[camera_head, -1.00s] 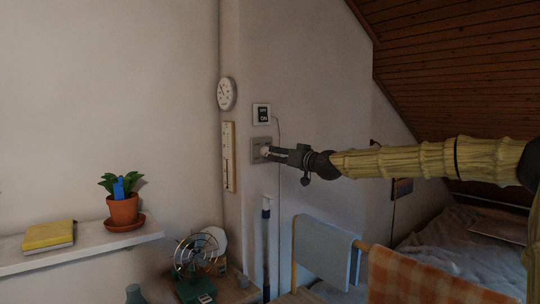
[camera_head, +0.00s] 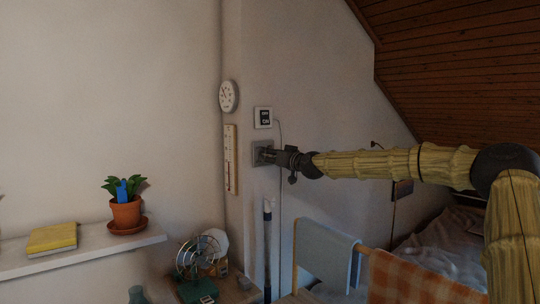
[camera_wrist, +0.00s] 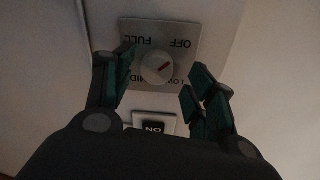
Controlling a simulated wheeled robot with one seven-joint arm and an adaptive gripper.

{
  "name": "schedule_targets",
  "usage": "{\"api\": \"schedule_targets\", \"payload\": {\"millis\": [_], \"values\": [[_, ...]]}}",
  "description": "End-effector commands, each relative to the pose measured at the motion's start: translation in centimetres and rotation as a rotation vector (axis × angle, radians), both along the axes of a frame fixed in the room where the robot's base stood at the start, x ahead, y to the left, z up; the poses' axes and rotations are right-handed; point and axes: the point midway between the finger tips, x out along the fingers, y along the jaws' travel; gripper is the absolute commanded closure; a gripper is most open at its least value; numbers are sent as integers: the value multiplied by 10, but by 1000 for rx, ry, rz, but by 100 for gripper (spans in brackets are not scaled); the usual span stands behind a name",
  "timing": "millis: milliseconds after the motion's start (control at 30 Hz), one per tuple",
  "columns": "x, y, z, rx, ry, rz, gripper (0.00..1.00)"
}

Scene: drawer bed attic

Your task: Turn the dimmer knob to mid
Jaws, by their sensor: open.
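The dimmer knob (camera_wrist: 157,67) is a round grey knob on a light square plate (camera_wrist: 192,62) on the wall. In the wrist view the plate's labels OFF, FULL, LOW and MID appear upside down. My gripper (camera_wrist: 160,78) is open, with one dark green-padded finger on each side of the knob and gaps showing. In the head view my gripper (camera_head: 272,154) is at the plate (camera_head: 259,146) and hides the knob.
An ON switch plate (camera_head: 263,117) is on the wall just above the dimmer. A wooden thermometer (camera_head: 230,160) and a round dial (camera_head: 228,96) hang to the left. A chair with a blue cloth (camera_head: 325,250) and a fan (camera_head: 198,260) stand below.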

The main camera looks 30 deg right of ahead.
Motion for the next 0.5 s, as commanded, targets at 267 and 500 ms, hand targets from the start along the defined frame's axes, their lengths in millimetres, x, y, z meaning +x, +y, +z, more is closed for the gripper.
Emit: {"api": "schedule_targets", "payload": {"millis": [267, 500], "values": [[17, 0, -1, 1, 1, -1, 44], [21, 1, -1, 0, 1, 0, 44]]}}
